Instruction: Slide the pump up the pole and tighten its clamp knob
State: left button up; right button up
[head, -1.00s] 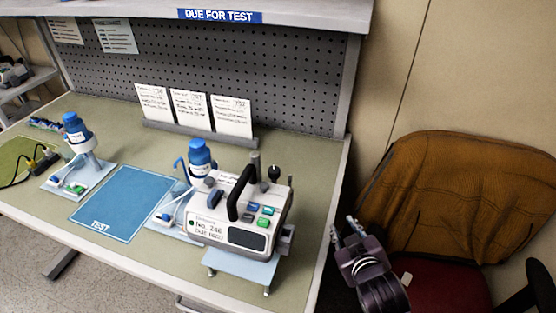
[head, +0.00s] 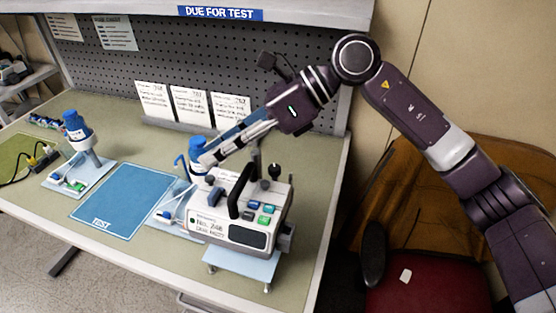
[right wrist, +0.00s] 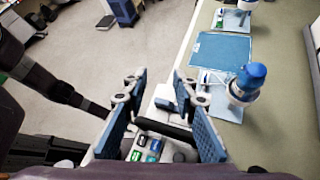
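The white pump (head: 215,229), labelled No. 246, stands on a small light-blue stand at the bench's front right. It has a black carry handle (head: 236,196) and coloured buttons. My right gripper (head: 212,158) reaches down from above, behind the pump and close to a blue-capped bottle (head: 197,147). In the right wrist view its blue-padded fingers (right wrist: 160,90) are apart, with the pump's handle (right wrist: 168,130) visible beyond them. My left gripper is out of view.
A blue TEST mat (head: 124,203) lies bare left of the pump. A second blue-capped bottle (head: 76,127) stands farther left on a pale plate. Three cards (head: 190,108) lean before the pegboard. An orange-backed chair (head: 400,190) stands right of the bench.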

aim_at(276, 167)
jog(key=w+d+f+t+h, duration=0.1)
jog(key=w+d+t+h, duration=0.35)
jog(key=d, duration=0.85)
jog(key=f+p, duration=0.1)
jog(key=f, duration=0.1)
jog(key=a+f+g+h, duration=0.1)
jog(key=w+a+f+g+h+p, duration=0.1)
jog(key=f, duration=0.1)
jog(key=shift+a+f+n+h+p, duration=0.2)
jog(key=shift+f+n+h+p, duration=0.05)
jog(key=shift+f+n+p, duration=0.1)
jog(key=shift+a+f, duration=0.25)
jog(key=shift+f, duration=0.35)
